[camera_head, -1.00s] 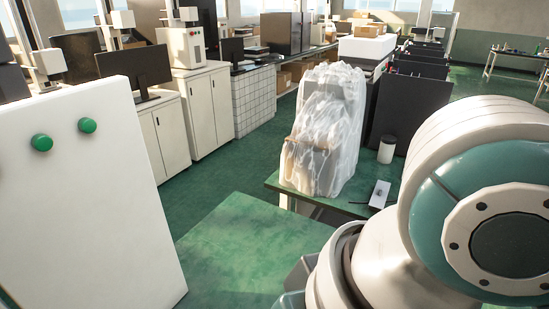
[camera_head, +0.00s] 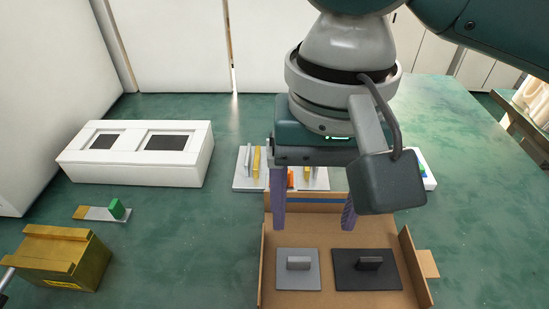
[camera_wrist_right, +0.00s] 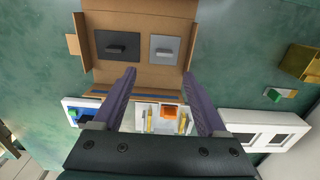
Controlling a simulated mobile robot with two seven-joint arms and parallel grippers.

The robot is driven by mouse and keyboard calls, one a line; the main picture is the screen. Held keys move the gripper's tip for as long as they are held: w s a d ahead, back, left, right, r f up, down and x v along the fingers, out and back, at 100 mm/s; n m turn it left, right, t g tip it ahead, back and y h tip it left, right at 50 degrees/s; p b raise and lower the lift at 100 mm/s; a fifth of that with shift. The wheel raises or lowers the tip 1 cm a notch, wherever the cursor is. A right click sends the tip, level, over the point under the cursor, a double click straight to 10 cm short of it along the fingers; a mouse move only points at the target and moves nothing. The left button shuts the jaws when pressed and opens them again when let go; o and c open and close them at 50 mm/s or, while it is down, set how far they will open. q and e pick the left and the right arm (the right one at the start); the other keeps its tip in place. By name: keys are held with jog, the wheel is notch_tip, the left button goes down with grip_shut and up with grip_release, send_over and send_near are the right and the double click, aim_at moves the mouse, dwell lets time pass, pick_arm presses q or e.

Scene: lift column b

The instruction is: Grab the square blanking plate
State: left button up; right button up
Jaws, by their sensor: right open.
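The square blanking plate (camera_head: 284,282) is light grey with a raised grip block and lies flat at the left in an open cardboard box. It also shows in the right wrist view (camera_wrist_right: 157,60). A wider dark plate (camera_head: 345,283) with a similar block lies beside it on the right. My right gripper (camera_head: 313,222) is open and empty, its two purple fingers pointing down above the box's far part. In the right wrist view its fingers (camera_wrist_right: 163,75) are spread, with the plates beyond their tips. My left gripper is not in view.
The cardboard box (camera_head: 422,285) has low walls. Behind it is a white tray (camera_head: 245,183) with yellow and orange pieces. A white block with two dark openings (camera_head: 75,160), a brass-coloured box (camera_head: 60,258) and a small green-ended piece (camera_head: 116,208) lie left.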

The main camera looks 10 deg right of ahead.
jog(key=b, duration=0.1)
send_over(299, 259)
jog(key=f, duration=0.4)
jog(key=shift+w+d+f, duration=0.2)
jog(key=shift+d+f, duration=0.05)
jog(key=shift+d, duration=0.1)
jog(key=f, duration=0.1)
jog(key=f+b, duration=0.1)
jog(key=f, duration=0.1)
jog(key=f+b, duration=0.1)
jog(key=f, duration=0.1)
jog(key=shift+s+a+f, duration=0.1)
jog(key=shift+s+a, duration=0.1)
jog(key=shift+a, duration=0.1)
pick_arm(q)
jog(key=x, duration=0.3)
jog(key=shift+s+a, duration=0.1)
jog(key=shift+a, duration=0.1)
pick_arm(e)
jog(key=shift+c, duration=0.2)
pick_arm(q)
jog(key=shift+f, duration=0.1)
pick_arm(e)
grip_shut()
